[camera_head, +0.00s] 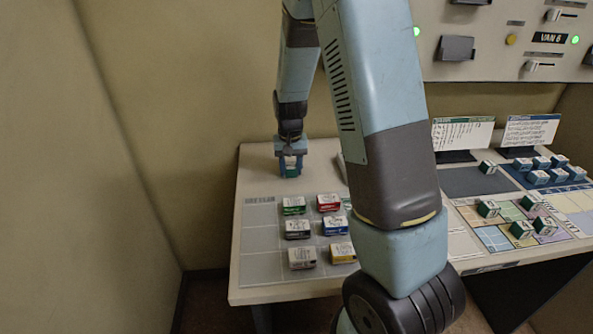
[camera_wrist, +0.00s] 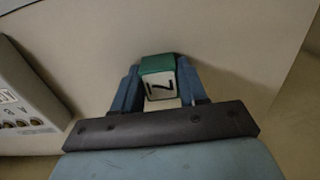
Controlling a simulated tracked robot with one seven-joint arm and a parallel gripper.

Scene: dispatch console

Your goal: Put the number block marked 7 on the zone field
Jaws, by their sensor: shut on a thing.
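My gripper (camera_head: 290,165) is over the back left of the console table, shut on a block with a green top (camera_head: 292,172). In the wrist view, the block (camera_wrist: 160,86) sits between the blue fingers of my gripper (camera_wrist: 159,91), and its white face shows a black 7. I cannot tell whether the block touches the table. A board of coloured patches (camera_head: 494,240) lies at the right with several green and white blocks on it. It may be the zone field; its label is not readable to me.
Several coloured cards or boxes, such as a red one (camera_head: 329,202), lie on a grey grid (camera_head: 259,241) at the front left. Blue blocks (camera_head: 537,177) stand on a dark mat at the right. Two upright signs (camera_head: 463,133) stand behind. My arm hides the table's middle.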

